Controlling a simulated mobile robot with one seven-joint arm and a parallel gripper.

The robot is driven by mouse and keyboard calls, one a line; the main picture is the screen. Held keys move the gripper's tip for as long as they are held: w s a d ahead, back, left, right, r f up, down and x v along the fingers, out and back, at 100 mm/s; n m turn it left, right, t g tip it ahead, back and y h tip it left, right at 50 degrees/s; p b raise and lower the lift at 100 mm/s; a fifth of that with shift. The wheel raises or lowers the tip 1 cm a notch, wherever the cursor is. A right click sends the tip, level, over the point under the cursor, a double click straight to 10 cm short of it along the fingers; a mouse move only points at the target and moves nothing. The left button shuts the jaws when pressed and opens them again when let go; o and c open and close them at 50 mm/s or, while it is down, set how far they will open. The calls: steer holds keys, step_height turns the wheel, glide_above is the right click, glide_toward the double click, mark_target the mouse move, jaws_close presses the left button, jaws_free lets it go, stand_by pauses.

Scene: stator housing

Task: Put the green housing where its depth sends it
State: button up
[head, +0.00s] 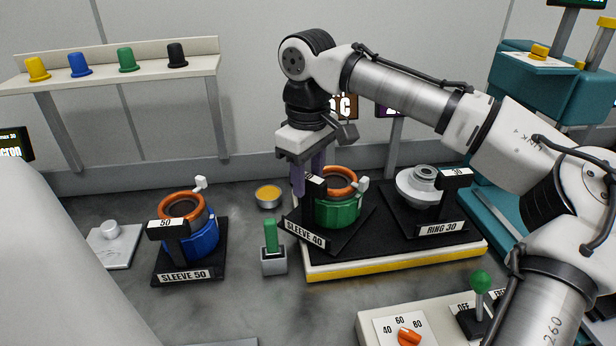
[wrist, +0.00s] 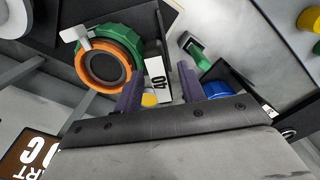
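The green housing (head: 338,212) has an orange ring on top and a white tab. It stands upright at the black stand labelled SLEEVE 40 (head: 310,236); in the wrist view the housing (wrist: 122,38) is at upper left. My gripper (head: 308,182) points down just left of the housing, by the stand's 40 post. Its purple fingers (wrist: 160,72) are apart, and the 40 label shows between them in the wrist view. I cannot tell whether they touch the post. A blue housing (head: 204,238) with an orange ring stands at the SLEEVE 50 stand (head: 188,276).
A RING 30 stand (head: 440,228) holds a grey flanged part (head: 418,188). A gold dish (head: 268,194) and a green peg in a grey block (head: 272,262) are nearby. A dial panel (head: 385,325) with a green-knobbed lever (head: 480,283) is in front. Coloured caps line the shelf (head: 120,72).

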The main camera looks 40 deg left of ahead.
step_height(320, 180, up, 12)
steer(key=shift+f, duration=0.25)
stand_by(0.5)
